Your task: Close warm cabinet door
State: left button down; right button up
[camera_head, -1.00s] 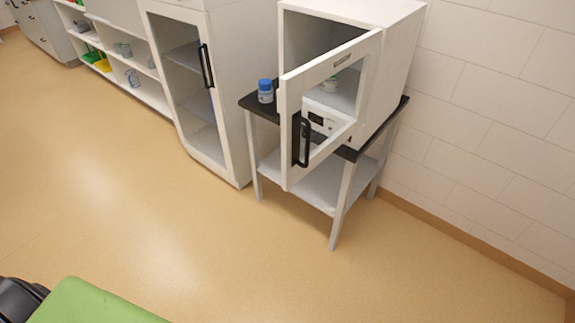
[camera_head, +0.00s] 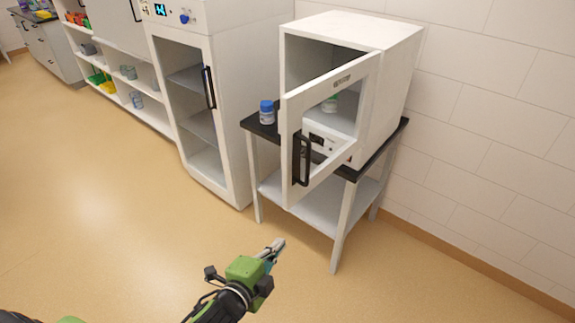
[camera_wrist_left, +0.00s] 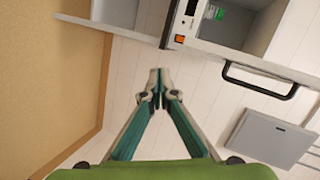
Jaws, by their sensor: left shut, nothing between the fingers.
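The warm cabinet (camera_head: 395,60) is a white box on a small table. Its framed door (camera_head: 332,92) stands wide open, swung out toward me, with a black handle (camera_head: 301,159) on its free side. My left gripper (camera_head: 277,247) is shut and empty, over the floor in front of the table, below and apart from the door. In the left wrist view the gripper (camera_wrist_left: 155,75) shows with closed fingertips, and the black handle (camera_wrist_left: 262,88) lies to its right. My right gripper is not in view.
The table (camera_head: 347,172) has a black top, with a blue-capped jar (camera_head: 266,112) on it left of the cabinet. A tall white cabinet (camera_head: 270,50) with a glass door stands to the left. The floor (camera_head: 110,210) in front is clear.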

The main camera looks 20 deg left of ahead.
aim_at(287, 164)
pick_arm(q)
notch_tip(287, 164, up, 19)
jog(key=s+d+m+t+h, duration=0.1)
jog(key=s+d+m+t, duration=0.1)
jog(key=m+t, duration=0.15)
jog(key=shift+w+a+r+p, duration=0.1)
jog(key=shift+w+a+p, duration=0.5)
jog(key=shift+w, duration=1.25)
jog(key=shift+w+a+r+p, duration=0.2)
jog(key=shift+w+p, duration=0.65)
jog(key=shift+w, duration=0.95)
jog(key=shift+w+a+r+p, duration=0.1)
jog(key=shift+w+a+p, duration=0.5)
jog(key=shift+w, duration=1.25)
jog(key=shift+d, duration=0.2)
